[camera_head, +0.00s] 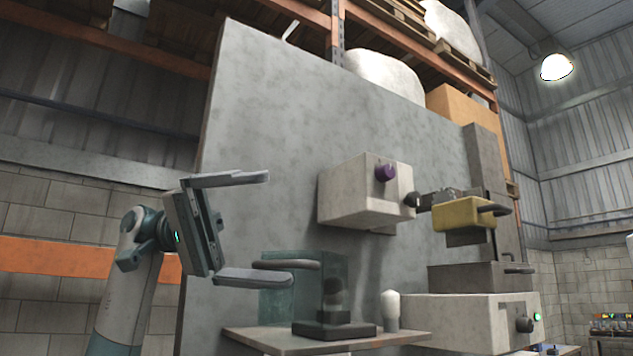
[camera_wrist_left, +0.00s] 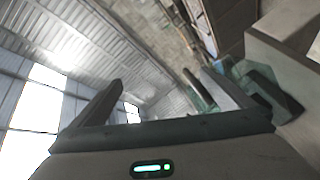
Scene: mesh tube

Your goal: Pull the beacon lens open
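The beacon lens (camera_head: 341,277) is a clear teal box with a grey bar handle (camera_head: 287,264) at its upper left. It stands around a dark base (camera_head: 333,330) on a shelf. My left gripper (camera_head: 279,228) is open and empty, its fingers wide apart, one above the other. The lower finger overlaps the lens's left side in the picture, just below the handle; I cannot tell whether they touch. In the left wrist view, the teal lens (camera_wrist_left: 199,96) shows beside the right finger, partly hidden by it. My right gripper is not in view.
The shelf (camera_head: 270,341) juts from a tall grey panel (camera_head: 260,130). A white bulb-shaped knob (camera_head: 390,310) stands right of the lens.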

